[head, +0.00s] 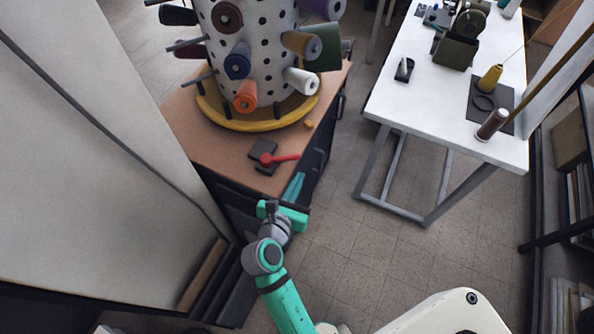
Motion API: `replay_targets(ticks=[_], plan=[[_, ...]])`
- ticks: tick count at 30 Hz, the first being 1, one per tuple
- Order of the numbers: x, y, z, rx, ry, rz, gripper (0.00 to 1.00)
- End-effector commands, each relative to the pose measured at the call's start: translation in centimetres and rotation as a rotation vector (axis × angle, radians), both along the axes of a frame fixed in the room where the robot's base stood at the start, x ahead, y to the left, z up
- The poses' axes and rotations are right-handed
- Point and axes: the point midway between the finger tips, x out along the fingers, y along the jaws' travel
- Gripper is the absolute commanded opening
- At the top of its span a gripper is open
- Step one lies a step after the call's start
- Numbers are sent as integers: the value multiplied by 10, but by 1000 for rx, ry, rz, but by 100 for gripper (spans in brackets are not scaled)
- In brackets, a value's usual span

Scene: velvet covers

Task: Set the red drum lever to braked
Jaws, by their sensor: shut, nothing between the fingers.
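The red drum lever (284,158) is mounted on a small dark plate (258,168) near the front edge of the brown bench top. Its round hub is at the left and its arm points right, roughly level in the picture. No braked mark can be read. The drum (246,48), white with dark dots and carrying thread spools, stands behind it on a yellow ring (222,117). My gripper (270,207), teal and grey, is in front of the bench's front edge, apart from the lever. It is shut and empty; its fingertips are small and partly hard to see.
The bench (202,143) has dark drawers below. A pale panel (90,170) rises close on the left. A white table (410,107) with spools and a small machine stands at right. Shelving (570,225) is at far right. Tiled floor (355,255) between is clear.

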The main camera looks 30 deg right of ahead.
Motion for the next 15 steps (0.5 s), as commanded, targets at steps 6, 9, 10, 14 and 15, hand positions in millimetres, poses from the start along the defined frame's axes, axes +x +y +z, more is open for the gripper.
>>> replay_targets(ticks=[6, 9, 10, 14, 15], plan=[[-38, 13, 11, 0, 3, 2, 0], [-51, 16, 16, 0, 1, 1, 0], [-54, 17, 17, -1, 2, 1, 0], [-64, 20, 20, 1, 1, -1, 0], [-66, 21, 21, 1, 2, -2, 0]])
